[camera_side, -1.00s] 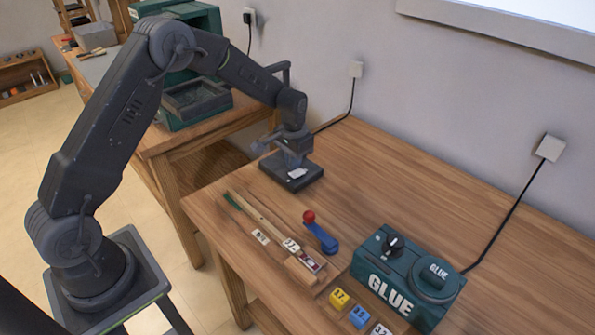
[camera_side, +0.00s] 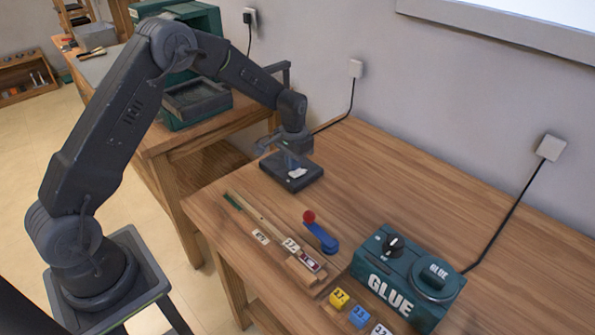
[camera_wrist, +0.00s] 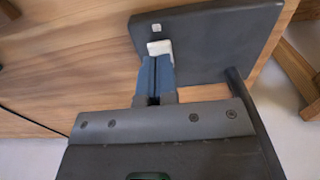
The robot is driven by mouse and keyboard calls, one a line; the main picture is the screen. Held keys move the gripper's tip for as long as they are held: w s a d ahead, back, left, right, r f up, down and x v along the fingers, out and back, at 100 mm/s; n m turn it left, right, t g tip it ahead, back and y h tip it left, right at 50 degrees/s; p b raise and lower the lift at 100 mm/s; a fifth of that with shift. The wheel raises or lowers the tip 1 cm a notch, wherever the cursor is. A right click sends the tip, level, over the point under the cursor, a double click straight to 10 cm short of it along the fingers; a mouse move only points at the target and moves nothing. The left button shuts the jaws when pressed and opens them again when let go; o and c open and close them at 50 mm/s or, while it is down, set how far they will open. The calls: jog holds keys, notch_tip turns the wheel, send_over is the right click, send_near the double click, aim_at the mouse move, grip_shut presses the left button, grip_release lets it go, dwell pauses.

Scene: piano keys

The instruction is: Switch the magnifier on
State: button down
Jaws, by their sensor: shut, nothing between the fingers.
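The magnifier's dark flat base (camera_side: 308,179) lies on the wooden bench in the side view. In the wrist view the base (camera_wrist: 215,40) is at top right, with a white switch-like piece (camera_wrist: 160,47) near its left edge and a small pale square (camera_wrist: 155,28) beyond it. My gripper (camera_wrist: 155,62) is shut and empty, its blue fingers pointing at the white piece. The fingertips appear at or very near it; I cannot tell whether they touch. In the side view my gripper (camera_side: 293,164) is over the base.
A green glue pot unit (camera_side: 400,275) stands at the bench's front right. A blue lever with a red knob (camera_side: 320,236), a wooden rack (camera_side: 270,228) and small number blocks (camera_side: 359,316) lie left of it. A dark post (camera_wrist: 247,105) stands beside my gripper. The bench right of the base is clear.

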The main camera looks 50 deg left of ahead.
aim_at(293, 174)
jog(key=shift+s+f, duration=0.2)
jog(key=shift+f, duration=2.3)
dwell(0.8)
jog(key=shift+w+r, duration=0.15)
jog(key=shift+r, duration=3.55)
jog(key=shift+r, duration=0.1)
jog(key=s+d+r+t, duration=0.1)
jog(key=s+d+r, duration=0.1)
jog(key=s+r, duration=0.5)
jog(key=s+d+r+t, duration=0.2)
jog(key=s+d+r, duration=0.15)
jog(key=r, duration=0.65)
jog(key=s+d+r+t, duration=0.1)
jog(key=s+r, duration=0.1)
jog(key=s, duration=0.7)
jog(key=s+d+r+t, duration=0.1)
jog(key=s+r, duration=0.1)
jog(key=s, duration=0.8)
jog(key=shift+s+d+t, duration=0.25)
jog(key=shift+d+t, duration=0.05)
